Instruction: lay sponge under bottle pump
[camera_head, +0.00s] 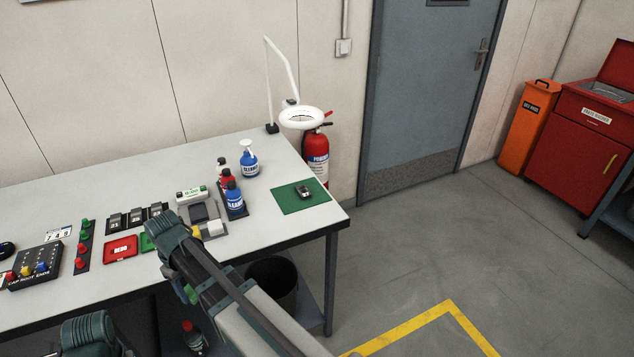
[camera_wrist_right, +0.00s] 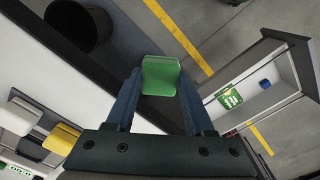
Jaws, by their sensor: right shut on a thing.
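The sponge is a green block (camera_wrist_right: 162,76), shut between the two fingertips of my right gripper (camera_wrist_right: 160,88) in the right wrist view. In the head view my right gripper (camera_head: 184,284) is largely hidden by my arm. A bit of green, likely the sponge (camera_head: 190,293), shows below the arm, by the table's front edge. The pump bottle (camera_head: 249,163), blue with a white pump top, stands upright at the table's back right, apart from the gripper. My left gripper is not in view; only part of the left arm shows at the bottom left.
The table (camera_head: 276,160) carries red and blue bottles (camera_head: 229,184) in front of the pump bottle. A green mat (camera_head: 287,203) with a small dark object lies to the right. A magnifier lamp (camera_head: 300,118) stands behind. A black bin (camera_head: 273,289) is below the front edge.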

